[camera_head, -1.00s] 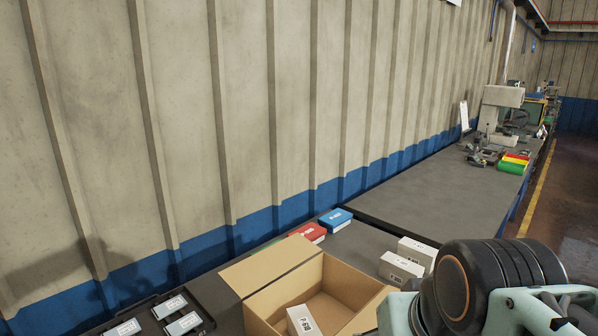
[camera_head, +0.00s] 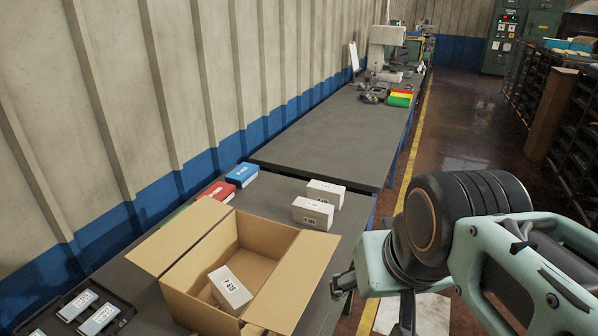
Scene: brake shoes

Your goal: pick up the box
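An open cardboard box (camera_head: 176,298) stands on the grey bench with its flaps folded out. A white box with black lettering (camera_head: 230,288) lies tilted inside it. Two more white boxes lie side by side on the bench behind it, a nearer one (camera_head: 313,213) and a farther one (camera_head: 326,193). A blue box (camera_head: 242,175) and a red box (camera_head: 217,191) lie near the wall. My arm comes in from the right. Dark parts of my gripper (camera_head: 345,283) show just right of the cardboard box, apart from the white boxes. Its fingertips are not clearly visible.
A black tray (camera_head: 122,321) with silver-grey items lies at the lower left. A second bench (camera_head: 325,140) behind is mostly clear, with a machine (camera_head: 385,55) and coloured bins (camera_head: 400,97) at its far end. Shelving stands at the right across the floor.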

